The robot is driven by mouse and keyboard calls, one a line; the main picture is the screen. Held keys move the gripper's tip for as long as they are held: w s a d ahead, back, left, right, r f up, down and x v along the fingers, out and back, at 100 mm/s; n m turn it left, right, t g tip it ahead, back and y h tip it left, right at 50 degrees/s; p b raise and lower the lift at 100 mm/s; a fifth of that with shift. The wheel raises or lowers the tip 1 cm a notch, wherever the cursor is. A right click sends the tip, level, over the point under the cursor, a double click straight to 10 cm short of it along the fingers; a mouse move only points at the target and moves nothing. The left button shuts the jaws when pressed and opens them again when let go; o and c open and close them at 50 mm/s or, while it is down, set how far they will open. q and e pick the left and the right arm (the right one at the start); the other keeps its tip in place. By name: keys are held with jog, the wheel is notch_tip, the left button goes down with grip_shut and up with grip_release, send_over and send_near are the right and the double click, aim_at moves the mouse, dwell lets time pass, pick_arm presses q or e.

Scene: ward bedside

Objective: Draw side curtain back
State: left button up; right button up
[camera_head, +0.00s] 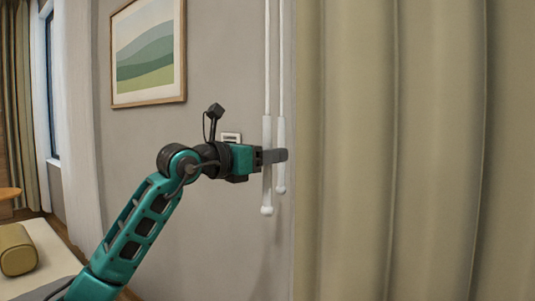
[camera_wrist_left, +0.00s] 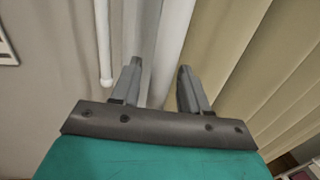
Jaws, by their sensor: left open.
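The side curtain (camera_head: 400,130) is beige, hangs in broad folds and fills the right of the head view. It also shows on the right of the wrist view (camera_wrist_left: 235,50). Two white wands hang at its left edge: a longer, nearer wand (camera_head: 267,190) and a shorter wand (camera_head: 281,130). My left gripper (camera_head: 276,156) is open at the wands' lower handles. In the wrist view one white wand (camera_wrist_left: 172,45) runs between the open fingers (camera_wrist_left: 158,88); I cannot tell whether it touches them. The other wand (camera_wrist_left: 103,45) hangs outside the left finger. My right gripper is out of view.
A grey wall with a framed landscape picture (camera_head: 148,52) stands behind my arm. A small white wall plate (camera_head: 231,138) is behind the wrist. At far left are a window with curtains (camera_head: 80,110) and a bed with a yellowish bolster (camera_head: 17,250).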

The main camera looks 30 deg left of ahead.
pick_arm(q)
jog(key=shift+c, duration=0.2)
grip_shut()
dwell(0.4)
